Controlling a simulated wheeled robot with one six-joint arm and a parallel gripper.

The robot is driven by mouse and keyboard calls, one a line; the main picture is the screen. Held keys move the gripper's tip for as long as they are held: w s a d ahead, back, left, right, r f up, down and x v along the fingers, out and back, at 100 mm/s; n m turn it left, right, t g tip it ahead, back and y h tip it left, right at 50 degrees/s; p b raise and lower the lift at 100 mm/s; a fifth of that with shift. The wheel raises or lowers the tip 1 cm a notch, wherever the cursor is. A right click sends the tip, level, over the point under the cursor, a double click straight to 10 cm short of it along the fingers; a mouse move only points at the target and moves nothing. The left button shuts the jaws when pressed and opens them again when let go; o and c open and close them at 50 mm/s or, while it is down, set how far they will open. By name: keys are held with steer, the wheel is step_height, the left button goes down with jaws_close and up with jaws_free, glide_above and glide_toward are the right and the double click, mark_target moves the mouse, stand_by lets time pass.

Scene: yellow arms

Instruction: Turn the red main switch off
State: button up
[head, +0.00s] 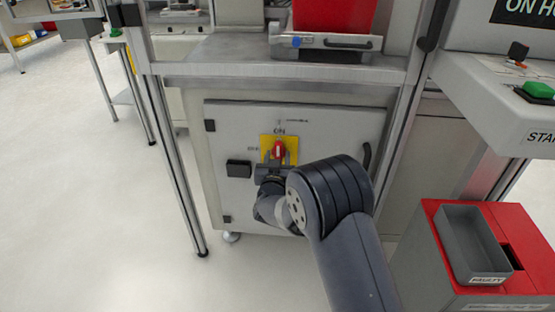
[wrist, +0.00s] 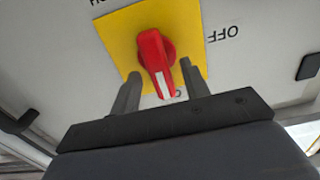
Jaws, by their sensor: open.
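The red main switch (head: 278,150) sits on a yellow plate (head: 264,143) on the grey cabinet door, with "ON" printed above it. Its handle stands about upright in the head view, in line with "ON". In the wrist view the red handle (wrist: 154,58) carries a white mark at its lower end, and "OFF" is printed on the door to the right of the yellow plate (wrist: 120,28). My gripper (head: 278,160) is at the switch with its fingers open. In the wrist view the fingers (wrist: 160,80) stand on either side of the handle, with gaps visible.
A workbench top (head: 230,55) overhangs the door. A red stand with a grey bin (head: 470,245) is at the lower right. The left floor is clear.

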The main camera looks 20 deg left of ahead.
jaws_close()
stand_by(0.5)
steer(key=shift+n, duration=0.3)
steer(key=n+p, duration=0.2)
steer(key=shift+a+r+n, duration=0.1)
steer(key=shift+a+n, duration=0.1)
steer(key=shift+n, duration=0.2)
steer(key=shift+s+a+f+n+p, duration=0.15)
steer(key=shift+n+p, duration=0.6)
steer(key=shift+n, duration=1.65)
steer(key=shift+w+a+f+n+p, duration=0.25)
steer(key=shift+n+p, duration=0.55)
steer(key=shift+n, duration=1.6)
steer(key=shift+s+a+f+n+p, duration=0.2)
steer(key=shift+n+p, duration=0.55)
steer(key=shift+n, duration=1.65)
steer(key=shift+d+f, duration=0.1)
steer(key=shift+d, duration=0.05)
